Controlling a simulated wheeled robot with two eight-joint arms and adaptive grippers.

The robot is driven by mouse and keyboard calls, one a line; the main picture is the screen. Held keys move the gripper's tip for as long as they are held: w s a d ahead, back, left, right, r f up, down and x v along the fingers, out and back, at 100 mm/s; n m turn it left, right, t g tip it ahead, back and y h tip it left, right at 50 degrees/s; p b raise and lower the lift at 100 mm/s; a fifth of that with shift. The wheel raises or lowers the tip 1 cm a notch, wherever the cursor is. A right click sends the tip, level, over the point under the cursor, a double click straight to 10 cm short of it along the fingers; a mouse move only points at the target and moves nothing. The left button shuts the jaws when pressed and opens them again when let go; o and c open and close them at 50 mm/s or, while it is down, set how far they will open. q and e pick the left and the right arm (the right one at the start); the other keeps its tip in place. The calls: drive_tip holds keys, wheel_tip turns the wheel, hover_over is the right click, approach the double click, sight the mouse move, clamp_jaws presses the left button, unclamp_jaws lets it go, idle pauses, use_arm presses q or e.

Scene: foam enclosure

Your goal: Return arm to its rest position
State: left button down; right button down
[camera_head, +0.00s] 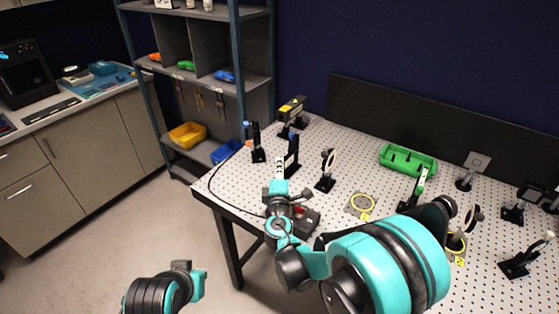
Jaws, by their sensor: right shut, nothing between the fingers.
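My right arm (390,262) reaches in from the lower right over the perforated table (235,188), its teal and black links bending up toward the table's left part. Part of my left arm (165,290) shows at the bottom left, over the floor beside the table. My left gripper is not in view.
Black mounts (326,171) stand around my right arm. A yellow and black device (292,110) sits at the table's back left, a green tray (407,160) at the back. More optics (520,200) stand on the right. Shelves (205,80) rise behind. Floor (130,225) left of the table is clear.

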drive_tip(key=shift+a, duration=0.1)
drive_tip(key=s+d+r+m+g+h, duration=0.1)
drive_tip(key=s+d+m+g+h, duration=0.15)
drive_tip(key=s+d+m, duration=0.5)
drive_tip(key=s+d+m+g+h, duration=0.1)
drive_tip(key=s+d+m+g, duration=0.3)
drive_tip(key=d, duration=0.6)
drive_tip(key=s+a+f+m+g+y, duration=0.1)
drive_tip(key=s+f+m+g+y, duration=0.1)
drive_tip(key=s, duration=0.8)
drive_tip(key=s+f+m+g+y, duration=0.2)
drive_tip(key=s+f+m, duration=0.2)
drive_tip(key=s, duration=0.6)
drive_tip(key=shift+s+a+f, duration=0.3)
drive_tip(key=shift+s+a, duration=0.05)
drive_tip(key=shift+s, duration=0.05)
